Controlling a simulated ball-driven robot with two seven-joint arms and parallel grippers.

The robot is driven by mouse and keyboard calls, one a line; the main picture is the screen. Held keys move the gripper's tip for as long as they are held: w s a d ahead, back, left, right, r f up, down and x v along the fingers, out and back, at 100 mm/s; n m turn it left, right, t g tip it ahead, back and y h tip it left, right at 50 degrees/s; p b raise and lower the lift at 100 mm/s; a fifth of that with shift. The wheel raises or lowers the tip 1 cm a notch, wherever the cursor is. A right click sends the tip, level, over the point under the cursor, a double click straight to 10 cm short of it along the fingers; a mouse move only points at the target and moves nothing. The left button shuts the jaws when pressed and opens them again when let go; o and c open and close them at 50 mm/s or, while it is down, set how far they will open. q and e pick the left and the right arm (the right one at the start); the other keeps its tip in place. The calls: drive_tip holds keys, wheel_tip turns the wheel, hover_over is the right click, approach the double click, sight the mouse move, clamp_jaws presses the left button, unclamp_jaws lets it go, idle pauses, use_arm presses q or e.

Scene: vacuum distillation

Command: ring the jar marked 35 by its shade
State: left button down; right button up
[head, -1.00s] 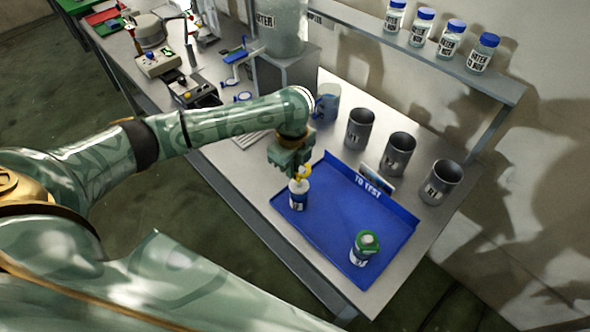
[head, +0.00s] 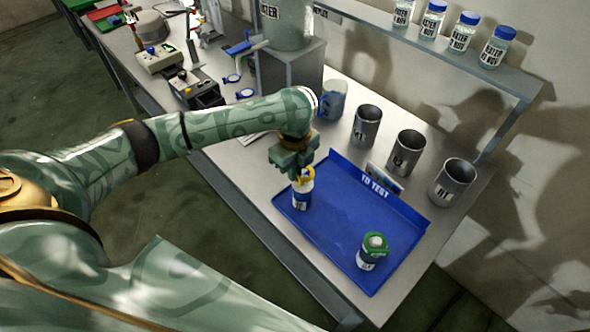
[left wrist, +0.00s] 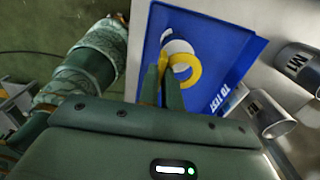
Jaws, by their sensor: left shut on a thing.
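My left gripper (head: 299,170) is shut on a yellow ring (head: 304,177) above a labelled jar (head: 302,197) with a white top. In the left wrist view the yellow ring (left wrist: 185,68) shows at the fingertips (left wrist: 163,80), overlapping the jar's white top (left wrist: 178,47). I cannot tell whether it touches the jar. This jar stands upright at the left part of the blue tray (head: 345,225) marked TO TEST. A second jar (head: 366,262), with a green ring (head: 375,241) around its top, stands at the tray's near right. I cannot read either jar's number. My right gripper is out of view.
Several grey cups, among them a right-hand one (head: 453,182), stand behind the tray. A blue-handled mug (head: 332,99) is behind my left gripper. Blue-capped bottles (head: 463,32) line the shelf (head: 440,62). The tray's middle is clear between the two jars.

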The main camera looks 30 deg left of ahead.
use_arm(q)
drive_tip(key=shift+f+b, duration=0.45)
drive_tip(key=shift+f, duration=1.45)
drive_tip(key=c, duration=1.5)
unclamp_jaws()
drive_tip(key=shift+r, duration=0.1)
wheel_tip(320, 180, up, 16)
drive_tip(key=p, duration=0.5)
